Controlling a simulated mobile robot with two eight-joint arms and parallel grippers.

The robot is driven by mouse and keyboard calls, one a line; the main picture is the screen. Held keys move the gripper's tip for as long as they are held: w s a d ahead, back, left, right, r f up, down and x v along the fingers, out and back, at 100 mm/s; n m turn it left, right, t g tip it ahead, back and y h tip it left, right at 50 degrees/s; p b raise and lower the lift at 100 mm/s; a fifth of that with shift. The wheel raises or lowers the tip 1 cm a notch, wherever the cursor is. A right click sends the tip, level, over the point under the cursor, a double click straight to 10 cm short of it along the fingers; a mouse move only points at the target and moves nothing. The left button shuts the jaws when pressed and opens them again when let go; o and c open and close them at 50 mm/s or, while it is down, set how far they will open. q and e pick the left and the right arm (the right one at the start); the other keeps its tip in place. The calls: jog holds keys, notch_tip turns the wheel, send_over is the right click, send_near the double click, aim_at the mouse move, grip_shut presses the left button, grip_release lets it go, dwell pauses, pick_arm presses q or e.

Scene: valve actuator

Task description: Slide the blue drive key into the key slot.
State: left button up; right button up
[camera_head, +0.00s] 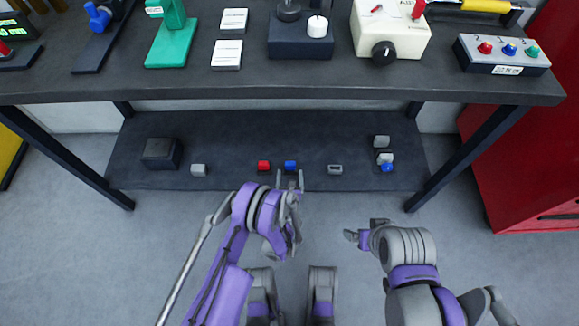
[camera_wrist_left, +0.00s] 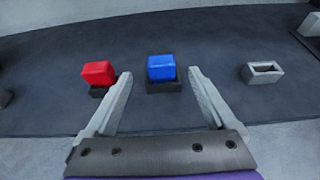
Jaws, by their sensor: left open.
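The blue drive key (camera_head: 290,165) sits in a dark holder on the low shelf. In the left wrist view the blue key (camera_wrist_left: 161,67) shows ahead of my left gripper (camera_wrist_left: 159,76), between the lines of its two fingers. My left gripper (camera_head: 290,181) is open and empty, just in front of the key. A grey block with a rectangular opening (camera_head: 335,169), which looks like the key slot, is right of the blue key; the block also shows in the left wrist view (camera_wrist_left: 262,72). My right gripper (camera_head: 364,233) is out in front of the shelf; its opening is unclear.
A red key (camera_head: 263,165) in a similar holder stands close left of the blue one. A grey block (camera_head: 198,170) and a dark box (camera_head: 161,153) are farther left. Grey and blue parts (camera_head: 386,158) are at right. The workbench (camera_head: 330,88) overhangs behind.

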aim_at(290, 166)
pick_arm(q)
jog(key=b+x, duration=0.1)
jog(key=x, duration=0.3)
jog(key=shift+f, duration=0.15)
jog(key=shift+b+x, duration=1.15)
jog(key=shift+x, duration=2.05)
jog(key=shift+d, duration=0.1)
grip_shut()
